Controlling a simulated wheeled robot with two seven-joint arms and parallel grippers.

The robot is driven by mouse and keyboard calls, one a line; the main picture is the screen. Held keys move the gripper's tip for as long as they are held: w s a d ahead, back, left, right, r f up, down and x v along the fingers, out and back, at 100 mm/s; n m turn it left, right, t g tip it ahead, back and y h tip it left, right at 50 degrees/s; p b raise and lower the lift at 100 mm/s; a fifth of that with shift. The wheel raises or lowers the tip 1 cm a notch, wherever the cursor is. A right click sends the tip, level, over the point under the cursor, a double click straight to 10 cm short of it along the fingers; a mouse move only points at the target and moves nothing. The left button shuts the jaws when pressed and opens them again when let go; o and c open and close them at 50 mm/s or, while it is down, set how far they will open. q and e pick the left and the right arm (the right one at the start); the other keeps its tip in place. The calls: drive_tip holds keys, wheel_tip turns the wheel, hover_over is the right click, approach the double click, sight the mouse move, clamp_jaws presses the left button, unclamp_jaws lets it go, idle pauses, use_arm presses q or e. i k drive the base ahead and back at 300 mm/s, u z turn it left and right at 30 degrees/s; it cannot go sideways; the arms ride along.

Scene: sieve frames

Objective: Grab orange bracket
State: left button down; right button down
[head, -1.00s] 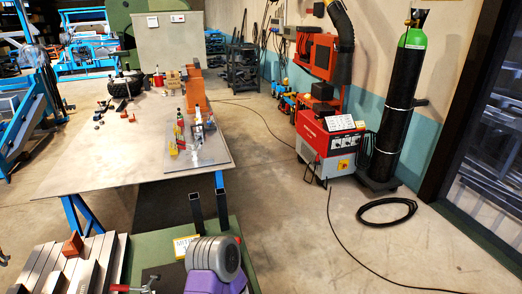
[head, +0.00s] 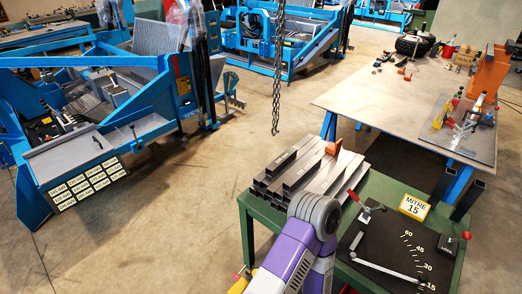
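A small orange-brown bracket-like piece (head: 333,147) sits on top of the stacked grey steel bars (head: 290,168) at the near green bench. A larger upright orange angle piece (head: 491,72) stands at the right end of the big steel table. I cannot tell from the view which of the two is the orange bracket. One of my arms, purple with a grey joint, rises from the bottom edge in front of the bars. Neither of my grippers shows.
A chain with a hook (head: 277,70) hangs behind the bars. Blue frames (head: 110,95) stand at left. The floor between is clear.

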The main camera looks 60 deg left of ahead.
sight(332, 148)
drive_tip(key=u, duration=0.45)
drive_tip(key=k, duration=0.6)
drive_tip(key=u, duration=1.15)
drive_tip(key=i, duration=0.95)
drive_tip(key=u, duration=0.45)
drive_tip(key=k, duration=1.3)
drive_tip(key=u, duration=0.95)
drive_tip(key=i, duration=1.2)
drive_tip(key=z, duration=0.25)
drive_tip(key=i, duration=2.15)
drive_tip(key=z, duration=0.9)
drive_tip(key=i, duration=1.65)
drive_tip(key=z, duration=1.25)
